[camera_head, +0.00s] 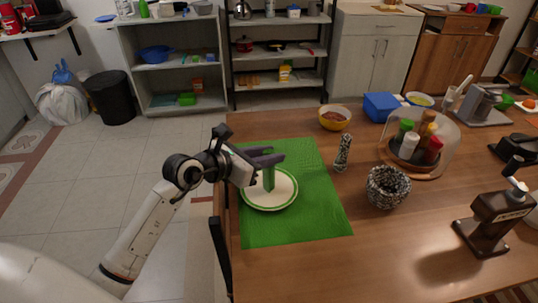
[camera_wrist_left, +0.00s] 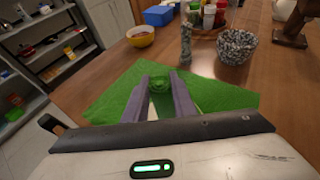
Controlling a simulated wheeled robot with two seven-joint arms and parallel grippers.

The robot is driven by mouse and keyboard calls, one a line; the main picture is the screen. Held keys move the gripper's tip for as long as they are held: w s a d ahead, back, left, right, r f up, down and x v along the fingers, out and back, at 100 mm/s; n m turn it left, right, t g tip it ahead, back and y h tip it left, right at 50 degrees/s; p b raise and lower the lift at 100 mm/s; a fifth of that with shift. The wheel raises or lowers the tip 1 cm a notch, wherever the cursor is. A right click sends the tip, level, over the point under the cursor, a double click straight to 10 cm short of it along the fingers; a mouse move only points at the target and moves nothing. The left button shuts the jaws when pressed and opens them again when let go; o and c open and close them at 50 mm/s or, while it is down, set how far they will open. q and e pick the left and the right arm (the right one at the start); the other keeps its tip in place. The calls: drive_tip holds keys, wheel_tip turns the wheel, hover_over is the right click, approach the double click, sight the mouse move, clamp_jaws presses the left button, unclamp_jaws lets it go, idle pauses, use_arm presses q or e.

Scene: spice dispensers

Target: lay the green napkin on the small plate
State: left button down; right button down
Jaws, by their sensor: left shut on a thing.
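The green napkin (camera_head: 268,179) hangs upright from my left gripper (camera_head: 272,157), which is shut on it. The small plate (camera_head: 286,195), white with a green rim, lies flat on a green placemat under the gripper. The napkin's lower end is over the plate's middle; I cannot tell whether it touches. In the left wrist view the napkin (camera_wrist_left: 172,87) shows between the two purple fingers, and only a pale sliver of the plate (camera_wrist_left: 152,112) is visible. My right gripper is not in view.
The green placemat (camera_head: 310,220) covers the table's left side. To its right stand a speckled shaker (camera_head: 343,153), a speckled bowl (camera_head: 388,187) and a domed spice carousel (camera_head: 415,145). A yellow bowl (camera_head: 334,118) is behind. The front middle of the table (camera_head: 400,255) is clear.

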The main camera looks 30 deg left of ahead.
use_arm(q)
drive_tip(key=shift+f, duration=0.2)
drive_tip(key=c, duration=1.5)
unclamp_jaws()
drive_tip(key=shift+r, duration=0.15)
drive_tip(key=shift+s+r, duration=0.1)
drive_tip(key=shift+r, duration=0.05)
drive_tip(key=v, duration=1.1)
drive_tip(key=shift+s+r, duration=0.1)
drive_tip(key=shift+s, duration=0.3)
